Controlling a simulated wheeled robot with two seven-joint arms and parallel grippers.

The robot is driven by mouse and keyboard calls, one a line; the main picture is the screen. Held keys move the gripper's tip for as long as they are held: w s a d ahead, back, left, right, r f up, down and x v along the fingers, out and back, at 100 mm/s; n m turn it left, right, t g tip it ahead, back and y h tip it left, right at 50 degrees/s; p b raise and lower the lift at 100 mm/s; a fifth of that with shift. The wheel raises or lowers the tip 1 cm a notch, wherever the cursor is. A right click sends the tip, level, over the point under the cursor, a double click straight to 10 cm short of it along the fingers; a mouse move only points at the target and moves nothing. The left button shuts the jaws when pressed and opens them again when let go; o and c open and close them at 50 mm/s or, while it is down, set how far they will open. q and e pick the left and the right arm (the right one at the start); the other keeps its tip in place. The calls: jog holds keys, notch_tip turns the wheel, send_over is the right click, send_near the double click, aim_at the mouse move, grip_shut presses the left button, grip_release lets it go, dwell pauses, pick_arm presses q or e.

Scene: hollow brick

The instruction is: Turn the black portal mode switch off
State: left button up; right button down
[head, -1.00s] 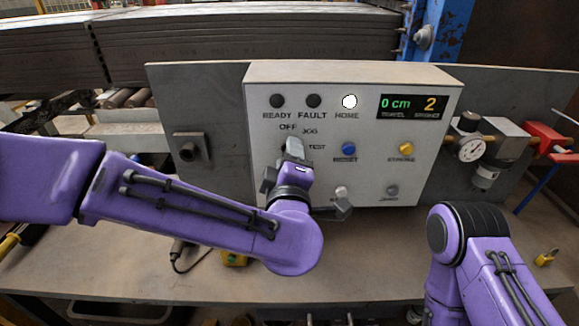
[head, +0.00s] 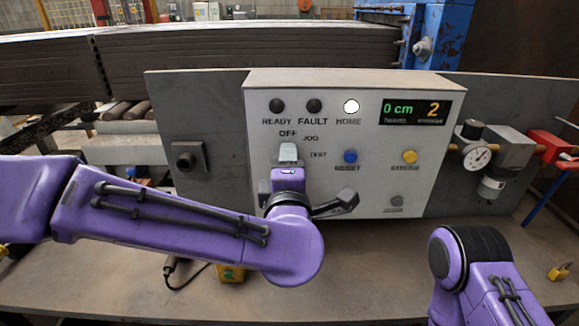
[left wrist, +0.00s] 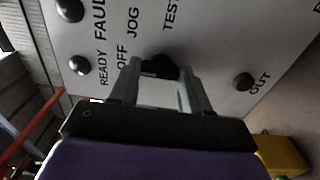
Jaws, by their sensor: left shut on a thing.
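The black mode switch (left wrist: 158,66) is on the front of the pale control box (head: 437,150), beside the OFF, JOG and TEST labels. In the left wrist view it sits between the two fingertips of my left gripper (left wrist: 160,76), which is shut on it. In the head view my left gripper (head: 288,153) reaches up to the panel just below OFF and hides the switch. Which label the switch points at cannot be told. My right arm shows at the lower right, but its gripper is out of view.
The white HOME lamp (head: 351,107) is lit, and the display (head: 414,108) reads 0 cm and 2. A blue button (head: 350,157) and a yellow button (head: 410,157) are right of my gripper. A gauge (head: 477,156) stands further right. The bench (head: 385,265) is mostly clear.

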pick_arm(q)
jog(key=o, duration=1.1)
jog(key=shift+c, duration=0.2)
jog(key=shift+s, duration=0.1)
jog(key=s+b, duration=0.2)
jog(key=s, duration=0.8)
jog(key=shift+s, duration=0.25)
